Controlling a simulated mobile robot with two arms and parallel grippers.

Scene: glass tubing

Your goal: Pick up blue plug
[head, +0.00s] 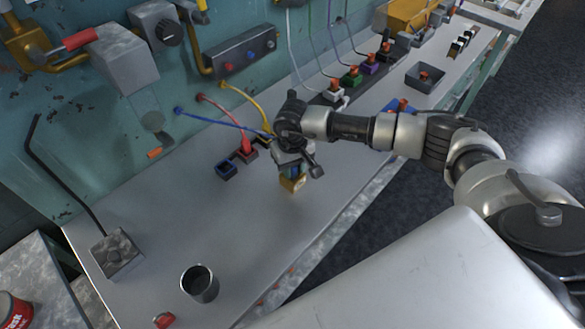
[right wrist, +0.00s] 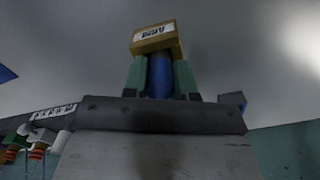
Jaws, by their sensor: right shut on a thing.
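My right gripper (head: 293,166) is above the grey bench, its fingers pointing down. In the right wrist view its two green fingers (right wrist: 160,78) are shut on a blue plug (right wrist: 160,76). A tan-yellow block with a white label (right wrist: 153,38) shows at the fingertip end of the plug. In the head view this yellow block (head: 292,182) shows just below the gripper, and the plug is mostly hidden. A blue cable (head: 222,124) runs from the wall panel toward the gripper. My left gripper is in neither view.
A dark blue socket box (head: 226,169) and a red plug (head: 246,148) in a box stand left of the gripper. A metal cup (head: 199,283) stands near the front. Several coloured plugs and a dark tray (head: 425,78) are at the back.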

